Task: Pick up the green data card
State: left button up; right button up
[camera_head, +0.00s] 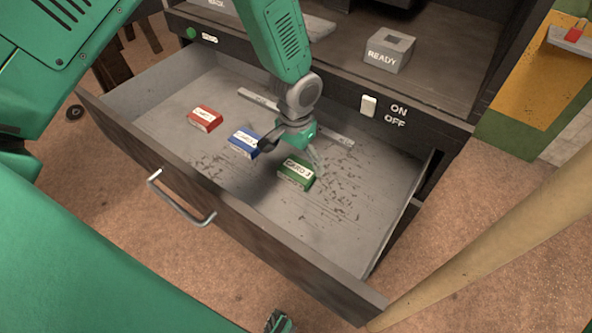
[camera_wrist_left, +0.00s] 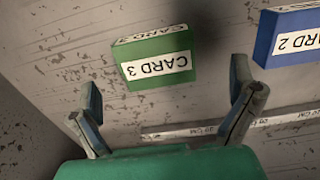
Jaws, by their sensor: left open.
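The green data card (camera_head: 296,173) lies in the open drawer, right of the blue card, with a white label. In the left wrist view the green card (camera_wrist_left: 156,58) reads "CARD 3" upside down. My left gripper (camera_head: 293,153) is open inside the drawer, just behind the green card in the head view. In the left wrist view my left gripper's fingers (camera_wrist_left: 165,76) are spread apart, with the card beyond and between their tips. Nothing is held. I cannot tell the exact height above the card.
The blue card (camera_head: 243,143) lies left of the green one, close to my gripper; the red card (camera_head: 205,118) is farther left. The drawer's front wall (camera_head: 230,225) with its handle (camera_head: 180,203) bounds the near side. A grey "READY" block (camera_head: 389,54) stands on the shelf above.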

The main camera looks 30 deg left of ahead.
aim_at(297, 168)
pick_arm(q)
jog(key=f, duration=0.2)
jog(key=d+f, duration=0.1)
jog(key=f, duration=0.1)
jog(key=shift+w, duration=0.25)
jog(key=shift+a, duration=0.25)
jog(key=shift+c, duration=1.3)
jog(key=shift+a+f, duration=0.1)
jog(key=shift+a, duration=0.05)
jog(key=c, duration=1)
